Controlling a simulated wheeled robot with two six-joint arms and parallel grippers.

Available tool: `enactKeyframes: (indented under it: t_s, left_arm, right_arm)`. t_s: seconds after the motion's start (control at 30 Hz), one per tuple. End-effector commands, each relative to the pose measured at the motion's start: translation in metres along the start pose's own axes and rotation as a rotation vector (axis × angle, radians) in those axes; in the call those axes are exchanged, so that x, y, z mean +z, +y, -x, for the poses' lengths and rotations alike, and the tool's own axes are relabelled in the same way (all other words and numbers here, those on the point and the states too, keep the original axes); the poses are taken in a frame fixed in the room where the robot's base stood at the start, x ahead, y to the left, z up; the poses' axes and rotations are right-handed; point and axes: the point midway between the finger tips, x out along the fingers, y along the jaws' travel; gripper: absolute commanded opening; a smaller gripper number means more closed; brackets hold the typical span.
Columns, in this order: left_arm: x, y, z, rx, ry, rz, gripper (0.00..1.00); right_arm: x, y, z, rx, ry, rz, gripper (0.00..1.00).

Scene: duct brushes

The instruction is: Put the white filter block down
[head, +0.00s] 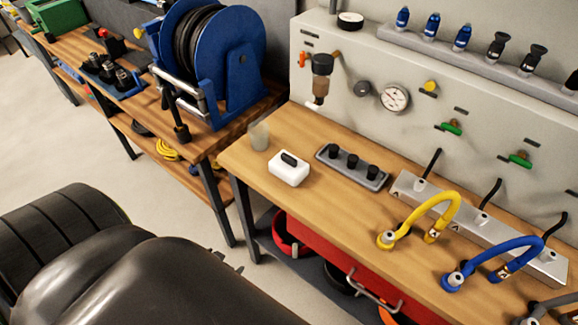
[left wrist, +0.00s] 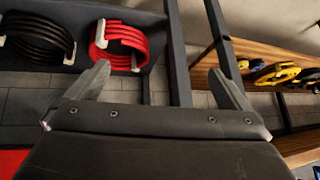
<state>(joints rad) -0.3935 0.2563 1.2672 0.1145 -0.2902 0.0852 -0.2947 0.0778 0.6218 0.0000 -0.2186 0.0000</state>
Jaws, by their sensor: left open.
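The white filter block (head: 289,168), with a black grip on top, rests upright on the wooden workbench (head: 340,222) near its left end. It sits between a clear cup and a grey three-knob block, apart from both. My left gripper (left wrist: 162,80) is open and empty in the left wrist view, its two fingers spread wide. In the head view my dark left arm fills the lower left and mostly hides the gripper, which is in front of the bench and apart from the block. The block is not in the left wrist view. My right gripper is not in view.
A clear cup (head: 259,135) and the grey three-knob block (head: 352,167) flank the filter block. Yellow (head: 440,205) and blue (head: 515,250) hoses stand to the right. Below the bench are coiled red (left wrist: 118,45) and black (left wrist: 38,42) hoses. Bare wood lies in front of the block.

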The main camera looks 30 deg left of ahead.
Motion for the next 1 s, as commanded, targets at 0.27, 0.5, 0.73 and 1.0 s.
enactKeyframes:
  t_s: [0.27, 0.5, 0.73, 1.0]
  left_arm:
    - [-0.158, -0.006, 0.078, 0.075, 0.332, -0.005, 1.0]
    - [-0.244, 0.019, 0.165, 0.187, 0.537, -0.028, 1.0]
    - [-0.273, 0.035, 0.207, 0.248, 0.617, -0.04, 1.0]
    - [-0.297, 0.045, 0.181, 0.253, 0.626, -0.037, 1.0]
  right_arm:
    - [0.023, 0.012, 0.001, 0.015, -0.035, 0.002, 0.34]
    - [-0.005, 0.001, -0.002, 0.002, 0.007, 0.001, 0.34]
    - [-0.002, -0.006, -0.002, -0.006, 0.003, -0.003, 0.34]
    - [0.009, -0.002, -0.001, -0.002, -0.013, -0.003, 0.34]
